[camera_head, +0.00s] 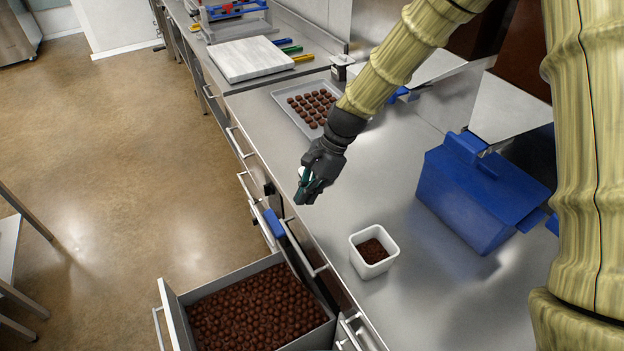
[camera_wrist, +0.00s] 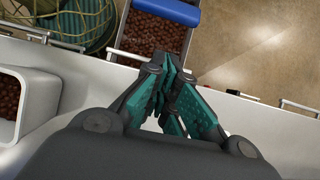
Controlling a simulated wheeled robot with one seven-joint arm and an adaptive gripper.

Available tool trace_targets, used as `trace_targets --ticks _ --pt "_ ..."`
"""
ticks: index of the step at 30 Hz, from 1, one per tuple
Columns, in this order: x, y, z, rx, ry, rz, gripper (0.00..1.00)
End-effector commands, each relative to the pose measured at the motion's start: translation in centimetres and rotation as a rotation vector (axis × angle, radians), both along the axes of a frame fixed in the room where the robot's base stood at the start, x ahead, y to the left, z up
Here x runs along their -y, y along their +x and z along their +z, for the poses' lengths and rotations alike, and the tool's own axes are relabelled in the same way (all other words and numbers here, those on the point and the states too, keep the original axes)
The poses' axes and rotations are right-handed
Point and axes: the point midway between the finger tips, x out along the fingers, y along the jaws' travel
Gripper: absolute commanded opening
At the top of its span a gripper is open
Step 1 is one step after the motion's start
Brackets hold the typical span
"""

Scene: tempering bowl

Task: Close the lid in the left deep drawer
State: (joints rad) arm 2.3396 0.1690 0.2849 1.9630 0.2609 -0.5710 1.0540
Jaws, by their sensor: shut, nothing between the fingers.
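An open deep drawer (camera_head: 178,308) with grey walls is pulled out from the counter front, at the bottom of the head view. It is full of round brown chocolates (camera_head: 245,308), which are uncovered. A small blue part (camera_head: 274,223) shows by its far corner near the counter front. A blue bar (camera_wrist: 172,14) also borders chocolates in the wrist view; I cannot tell whether it is the lid. My gripper (camera_head: 303,194) is shut and empty, pointing down near the counter's front edge, above and beyond the drawer. Its fingers (camera_wrist: 172,75) meet in the wrist view.
A white tub (camera_head: 373,252) of brown pieces stands on the counter near the edge. A blue box (camera_head: 475,195) stands to its right. A tray (camera_head: 288,100) of chocolates and a white slab (camera_head: 250,60) lie farther back. Drawer handles line the counter front.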

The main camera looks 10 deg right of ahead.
Motion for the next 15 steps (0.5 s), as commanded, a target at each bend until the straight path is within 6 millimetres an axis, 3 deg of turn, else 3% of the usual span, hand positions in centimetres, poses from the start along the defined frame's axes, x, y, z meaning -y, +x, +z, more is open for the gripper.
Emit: trace_targets --ticks 4,9,15 --pt "-0.8 -0.4 -1.5 -0.004 0.001 0.001 0.0" --pt "-2.9 -1.1 -2.0 -0.003 0.0 0.001 0.0" --pt "-4.1 -1.6 -2.5 -0.001 0.001 0.0 0.0"
